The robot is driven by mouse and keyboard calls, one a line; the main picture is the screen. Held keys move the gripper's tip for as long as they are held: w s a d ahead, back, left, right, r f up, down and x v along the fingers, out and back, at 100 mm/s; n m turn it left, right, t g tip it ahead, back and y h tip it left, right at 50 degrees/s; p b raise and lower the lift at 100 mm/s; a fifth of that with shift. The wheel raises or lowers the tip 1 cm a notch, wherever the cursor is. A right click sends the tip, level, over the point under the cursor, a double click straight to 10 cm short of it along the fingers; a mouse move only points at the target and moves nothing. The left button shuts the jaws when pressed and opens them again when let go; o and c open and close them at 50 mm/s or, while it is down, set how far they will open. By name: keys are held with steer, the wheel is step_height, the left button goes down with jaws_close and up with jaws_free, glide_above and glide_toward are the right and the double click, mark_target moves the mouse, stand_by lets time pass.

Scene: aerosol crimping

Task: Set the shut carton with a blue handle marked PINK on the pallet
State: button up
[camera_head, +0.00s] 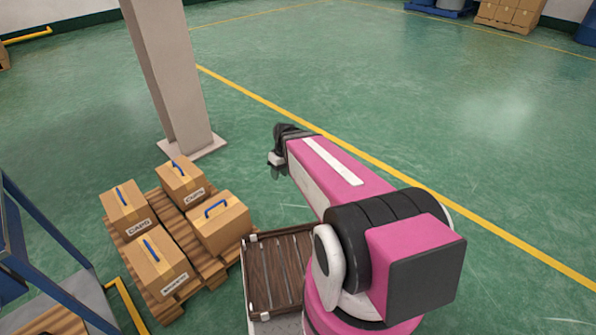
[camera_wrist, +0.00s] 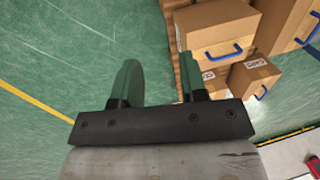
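A wooden pallet (camera_head: 172,305) stands at the lower left in the head view with several shut cartons, each with a blue handle on top. They are a back carton (camera_head: 180,180), a left carton (camera_head: 124,208), a front carton (camera_head: 156,265) and a right carton (camera_head: 222,228). I can read PINK on none. My gripper (camera_head: 277,163) is up and to the right of the cartons, apart from them. In the wrist view my gripper (camera_wrist: 159,75) is open, with only green floor between its fingers.
A slatted brown deck (camera_head: 262,310), empty, lies right of the pallet by my arm. A pillar (camera_head: 172,80) stands behind the pallet. A blue frame (camera_head: 45,235) is at the left. More cartons (camera_head: 510,14) stand far back right.

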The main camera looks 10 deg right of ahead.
steer(key=s+d+r+m+t+h, duration=0.1)
steer(key=s+d+r+m+h, duration=0.1)
steer(key=s+d+r+m, duration=0.2)
steer(key=shift+s+d+m, duration=0.35)
steer(key=shift+d+m, duration=0.65)
steer(key=shift+d, duration=0.15)
